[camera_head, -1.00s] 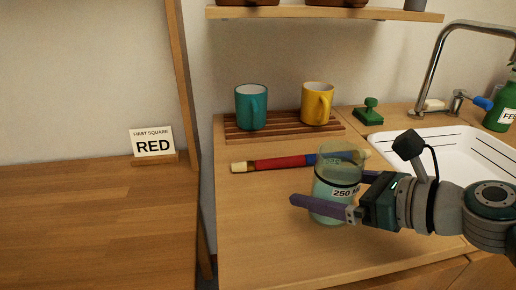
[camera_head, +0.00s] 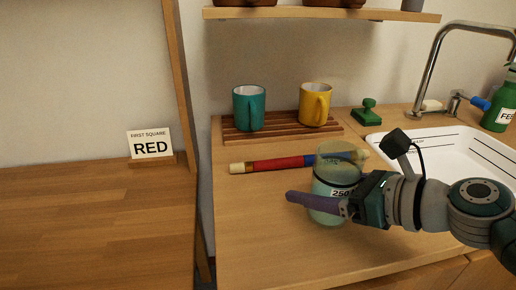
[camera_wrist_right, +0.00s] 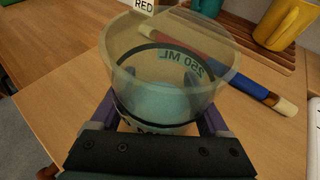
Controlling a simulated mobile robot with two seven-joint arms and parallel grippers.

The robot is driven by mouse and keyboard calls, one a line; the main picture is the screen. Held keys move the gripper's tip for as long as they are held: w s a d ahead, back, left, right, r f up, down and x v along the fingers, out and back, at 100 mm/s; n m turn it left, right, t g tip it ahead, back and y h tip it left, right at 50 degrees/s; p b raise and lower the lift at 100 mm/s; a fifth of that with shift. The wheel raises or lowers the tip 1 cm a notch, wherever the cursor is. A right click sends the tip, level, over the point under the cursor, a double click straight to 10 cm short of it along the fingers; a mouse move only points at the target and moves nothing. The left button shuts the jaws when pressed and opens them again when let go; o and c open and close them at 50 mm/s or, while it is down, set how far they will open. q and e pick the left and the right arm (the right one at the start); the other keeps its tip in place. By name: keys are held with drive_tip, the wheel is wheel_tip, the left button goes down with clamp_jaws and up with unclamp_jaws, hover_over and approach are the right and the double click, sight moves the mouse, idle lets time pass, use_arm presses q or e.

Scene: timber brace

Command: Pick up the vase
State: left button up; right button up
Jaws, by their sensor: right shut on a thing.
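No plain vase shows. A see-through beaker (camera_head: 325,212) with a dark band and a "250 ML" label stands upright on the wooden counter right of centre. It also fills the middle of the right wrist view (camera_wrist_right: 165,60), open mouth towards the camera. My right gripper (camera_head: 330,192) reaches in from the right, its purple fingers on either side of the beaker's body, shut on it. In the wrist view the fingers (camera_wrist_right: 160,112) flank it left and right. I cannot see a gap under its base. My left gripper is not in view.
A red and blue rod (camera_head: 285,163) lies just behind the beaker. A teal mug (camera_head: 249,108) and a yellow mug (camera_head: 315,104) stand on a slatted rack (camera_head: 283,126). A white sink (camera_head: 455,140) is at right. The counter's front left is clear. A "RED" sign (camera_head: 150,144) stands on the left table.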

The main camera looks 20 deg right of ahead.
clamp_jaws()
drive_tip(key=shift+r, duration=0.15)
wheel_tip(320, 180, up, 20)
drive_tip(key=p, duration=1.1)
drive_tip(key=shift+p, duration=0.35)
